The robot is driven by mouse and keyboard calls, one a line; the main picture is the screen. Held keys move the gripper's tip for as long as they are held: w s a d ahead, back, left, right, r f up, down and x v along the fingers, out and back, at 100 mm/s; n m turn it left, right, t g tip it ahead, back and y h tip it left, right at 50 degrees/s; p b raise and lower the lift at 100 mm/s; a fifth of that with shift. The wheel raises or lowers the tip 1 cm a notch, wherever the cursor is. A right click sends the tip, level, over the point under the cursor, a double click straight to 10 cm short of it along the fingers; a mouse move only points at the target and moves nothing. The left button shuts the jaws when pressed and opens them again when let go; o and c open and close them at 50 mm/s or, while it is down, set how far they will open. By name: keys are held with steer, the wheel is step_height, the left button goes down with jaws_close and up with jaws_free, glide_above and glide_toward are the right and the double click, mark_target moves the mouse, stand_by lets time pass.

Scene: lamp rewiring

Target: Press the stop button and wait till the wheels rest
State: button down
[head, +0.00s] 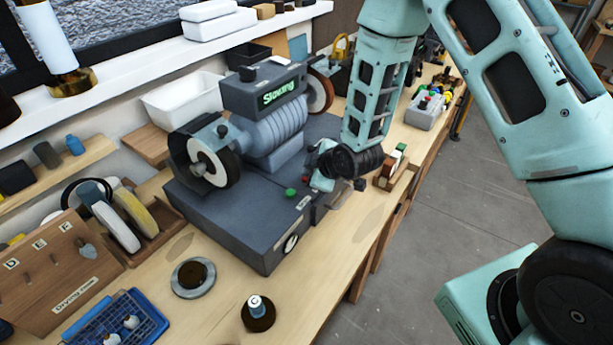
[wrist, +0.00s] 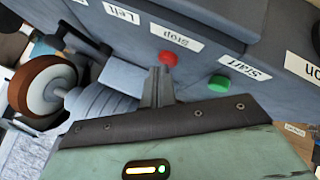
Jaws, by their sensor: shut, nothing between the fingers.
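The grinder (head: 285,130) stands on a dark base on the bench, its display (head: 279,93) reading "Slowing". Its pale-faced left wheel (head: 206,167) and brown right wheel (head: 320,92) show; the brown wheel is also in the wrist view (wrist: 38,88). The red stop button (wrist: 168,59), beside its "Stop" label, is right at my fingertips in the wrist view; I cannot tell whether they touch. My gripper (wrist: 160,72) is shut and empty.
A green start button (wrist: 218,82) sits close beside the red one, also visible in the head view (head: 290,194). A dark round pot (head: 258,313) and a metal dish (head: 193,278) stand in front. A wooden rack (head: 45,270) is at left.

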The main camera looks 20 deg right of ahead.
steer(key=shift+r+p, duration=0.45)
steer(key=shift+r, duration=0.45)
steer(key=shift+r+p, duration=1.55)
steer(key=shift+r, duration=1)
steer(key=shift+a, duration=0.1)
steer(key=s+a+r+m+g+b, duration=0.25)
steer(key=s+a+b, duration=0.2)
steer(key=s, duration=0.65)
steer(key=s+a+r+m+g+b, duration=0.1)
steer(key=s+a+g+b, duration=0.35)
steer(key=s, duration=0.55)
steer(key=s+d+m+g+h+b, duration=0.1)
steer(key=s+d+h+b, duration=0.1)
steer(key=s, duration=0.9)
steer(key=shift+s+d+r+g+b, duration=0.2)
steer(key=shift+s+r+g+b, duration=0.05)
steer(key=shift+r+g+b, duration=0.2)
